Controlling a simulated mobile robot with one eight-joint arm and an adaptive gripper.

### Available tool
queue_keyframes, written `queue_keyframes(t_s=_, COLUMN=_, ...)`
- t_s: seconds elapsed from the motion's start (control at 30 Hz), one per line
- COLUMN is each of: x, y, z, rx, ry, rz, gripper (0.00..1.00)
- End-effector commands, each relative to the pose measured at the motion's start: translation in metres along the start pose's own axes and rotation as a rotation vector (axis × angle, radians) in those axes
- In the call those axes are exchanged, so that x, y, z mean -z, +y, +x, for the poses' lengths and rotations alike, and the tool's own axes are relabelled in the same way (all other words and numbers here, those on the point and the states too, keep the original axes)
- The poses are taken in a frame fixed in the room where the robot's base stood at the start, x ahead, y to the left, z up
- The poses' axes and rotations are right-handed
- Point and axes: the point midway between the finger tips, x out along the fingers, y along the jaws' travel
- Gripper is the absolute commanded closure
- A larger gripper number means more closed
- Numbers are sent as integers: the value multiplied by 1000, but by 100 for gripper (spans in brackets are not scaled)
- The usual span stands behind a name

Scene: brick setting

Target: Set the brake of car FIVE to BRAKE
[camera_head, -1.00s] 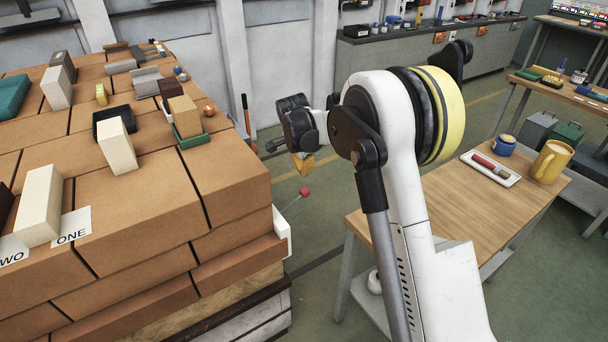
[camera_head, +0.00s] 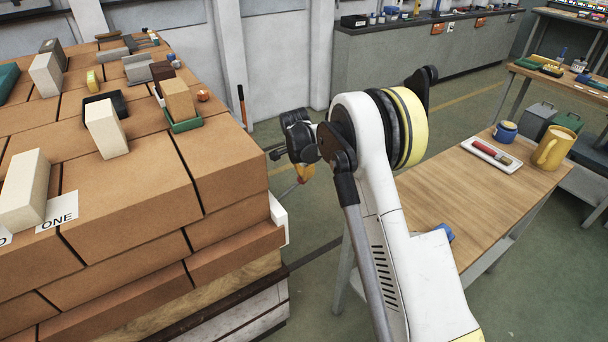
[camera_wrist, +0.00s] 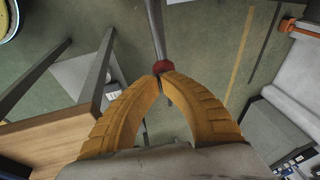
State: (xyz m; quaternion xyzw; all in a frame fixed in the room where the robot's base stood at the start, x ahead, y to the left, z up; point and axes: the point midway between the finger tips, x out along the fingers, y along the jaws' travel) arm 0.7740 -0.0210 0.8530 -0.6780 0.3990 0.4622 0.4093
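The brake lever is a thin grey rod (camera_wrist: 154,25) with a red knob (camera_wrist: 163,67) at its end, at the top middle of the wrist view. In the head view the rod (camera_head: 289,191) slants up beside the brick-loaded car (camera_head: 225,235), and its knob is mostly hidden by my gripper. My gripper (camera_wrist: 160,75) has its yellow fingers curved together, with the tips meeting at the near side of the knob. I see no firm hold on it. In the head view my gripper (camera_head: 304,172) points down at the lever's top. A ONE label (camera_head: 59,211) shows; no FIVE label is visible.
Blocks and small trays lie on the bricks. A wooden table (camera_head: 440,195) with a yellow mug (camera_head: 551,149), blue pot (camera_head: 505,131) and white tray (camera_head: 492,155) stands right of my arm. A grey bench (camera_head: 400,60) runs behind. Open floor lies between.

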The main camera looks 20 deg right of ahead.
Motion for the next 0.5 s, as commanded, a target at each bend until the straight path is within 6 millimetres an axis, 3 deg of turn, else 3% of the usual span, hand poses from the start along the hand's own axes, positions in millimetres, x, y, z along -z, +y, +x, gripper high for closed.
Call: queue_keyframes(t_s=0.5, x=4, y=2, z=9, rx=-1, ry=-63, rz=13, gripper=100)
